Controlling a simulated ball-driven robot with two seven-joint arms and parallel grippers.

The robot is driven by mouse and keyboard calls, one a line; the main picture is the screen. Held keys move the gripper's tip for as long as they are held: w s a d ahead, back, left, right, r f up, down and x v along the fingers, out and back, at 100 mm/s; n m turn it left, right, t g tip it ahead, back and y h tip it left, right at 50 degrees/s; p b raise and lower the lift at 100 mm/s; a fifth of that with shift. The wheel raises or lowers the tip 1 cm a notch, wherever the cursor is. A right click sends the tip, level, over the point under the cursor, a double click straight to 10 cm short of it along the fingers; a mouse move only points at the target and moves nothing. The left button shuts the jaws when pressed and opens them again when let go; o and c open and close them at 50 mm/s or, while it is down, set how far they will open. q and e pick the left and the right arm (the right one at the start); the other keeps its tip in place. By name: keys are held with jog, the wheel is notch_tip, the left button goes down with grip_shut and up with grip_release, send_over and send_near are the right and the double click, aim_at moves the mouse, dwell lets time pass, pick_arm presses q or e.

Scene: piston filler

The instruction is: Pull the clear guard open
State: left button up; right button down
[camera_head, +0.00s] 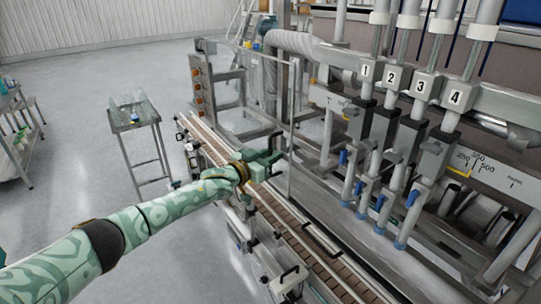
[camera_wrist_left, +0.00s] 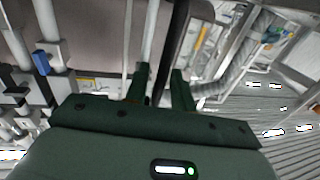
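The clear guard (camera_head: 291,120) is a see-through panel in a thin metal frame, upright beside the conveyor at the left end of the filler. Its panel is hard to make out. My left gripper (camera_head: 274,156) is at the guard's lower part, above the conveyor. In the left wrist view, the two green fingers (camera_wrist_left: 161,84) stand apart. A dark bar (camera_wrist_left: 177,35), possibly the guard's handle, runs between them, with a gap visible beside it. I cannot tell whether a finger touches it. My right gripper is not in view.
The brown-slatted conveyor (camera_head: 310,258) runs under my left gripper. Numbered filling nozzles with blue levers (camera_head: 381,203) stand to the right. A small metal table (camera_head: 134,116) with clear items stands left of the conveyor, with open floor around it.

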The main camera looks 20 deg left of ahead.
pick_arm(q)
jog(key=b+v, duration=0.1)
jog(key=v, duration=1.5)
jog(key=shift+s, duration=0.15)
